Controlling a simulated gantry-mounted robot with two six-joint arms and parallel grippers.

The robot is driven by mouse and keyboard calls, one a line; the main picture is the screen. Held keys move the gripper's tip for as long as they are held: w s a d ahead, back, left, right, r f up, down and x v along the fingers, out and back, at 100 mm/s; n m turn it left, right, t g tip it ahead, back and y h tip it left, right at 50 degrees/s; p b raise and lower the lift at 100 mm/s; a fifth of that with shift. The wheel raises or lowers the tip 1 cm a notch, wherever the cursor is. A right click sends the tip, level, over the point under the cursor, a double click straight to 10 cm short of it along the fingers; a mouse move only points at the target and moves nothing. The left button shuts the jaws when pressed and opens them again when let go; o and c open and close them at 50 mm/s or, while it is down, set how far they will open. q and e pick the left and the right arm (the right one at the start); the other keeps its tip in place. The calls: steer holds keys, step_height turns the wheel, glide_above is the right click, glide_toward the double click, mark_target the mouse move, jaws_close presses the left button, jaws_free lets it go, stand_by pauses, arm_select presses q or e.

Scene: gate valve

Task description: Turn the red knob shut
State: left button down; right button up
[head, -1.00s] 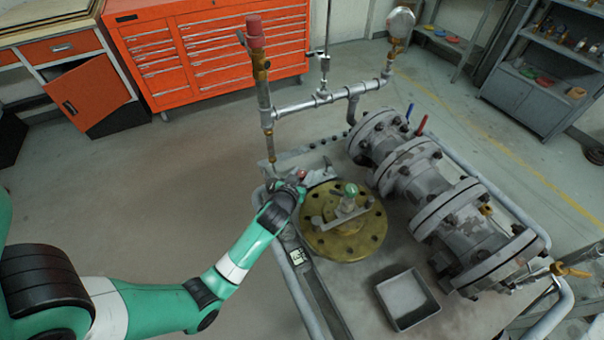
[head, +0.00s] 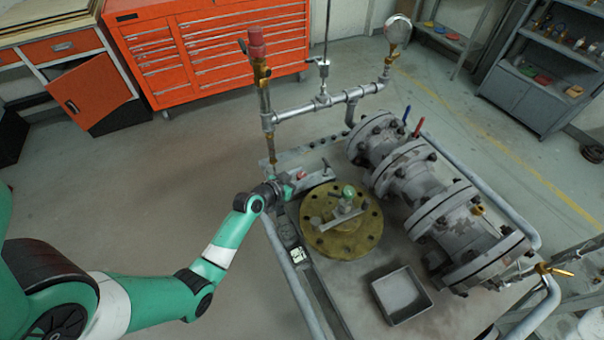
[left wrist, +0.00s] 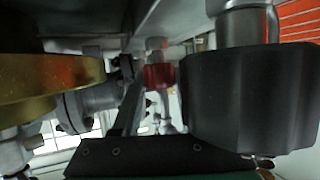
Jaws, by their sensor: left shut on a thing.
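In the left wrist view the red knob (left wrist: 158,77) shows near the middle, with the brass flange (left wrist: 50,85) on the left. The fingers' contact with the knob is not clear there. My right gripper is not in view.
A vertical pipe with a red cap (head: 257,45) stands behind my left gripper. The large grey flanged valve body (head: 415,190) fills the bench's right side. A grey tray (head: 402,295) sits at the front. The floor left of the bench is clear.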

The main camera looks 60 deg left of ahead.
arm_select(q)
steer(key=shift+a+f+m+t+h+b, duration=0.1)
steer(key=shift+f+m+t+h+b, duration=0.1)
steer(key=shift+m+h+b, duration=0.25)
steer(key=shift+f+m+t+h+b, duration=0.1)
steer(key=shift+m+t+h+b, duration=0.1)
steer(key=shift+m+h+b, duration=0.2)
steer(key=shift+r+m+h, duration=0.2)
steer(key=shift+m+h, duration=0.05)
steer(key=shift+h, duration=0.1)
steer(key=shift+r+m+h+p, duration=0.15)
steer(key=shift+m+h+p, duration=0.15)
steer(key=shift+h+p, duration=0.1)
steer(key=shift+r+m+h+p, duration=0.15)
steer(key=shift+m+h+p, duration=0.35)
steer(key=shift+p, duration=0.4)
steer(key=shift+m+h+p, duration=0.3)
steer(key=shift+h+p, duration=0.1)
steer(key=shift+p, duration=0.15)
steer(key=shift+f, duration=0.3)
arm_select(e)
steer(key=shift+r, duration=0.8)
arm_select(q)
steer(key=shift+c, duration=2.2)
jaws_free()
